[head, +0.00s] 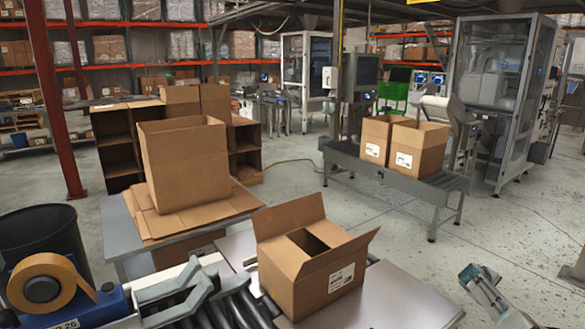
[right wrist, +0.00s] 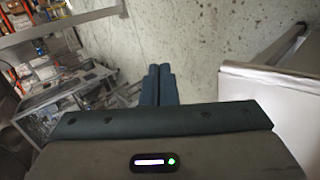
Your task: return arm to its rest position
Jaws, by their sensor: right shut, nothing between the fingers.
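My right gripper (head: 481,276) is at the lower right of the head view, shut and empty. It hangs over open concrete floor, right of the metal work surface and apart from the boxes. In the right wrist view its two dark fingers (right wrist: 158,85) lie side by side with nothing between them. I make out no left gripper in the head view.
A tape machine (head: 70,303) and rollers are at left. A larger carton (head: 185,165) stands on flattened cardboard. Two cartons (head: 418,148) sit on a conveyor (head: 385,178).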

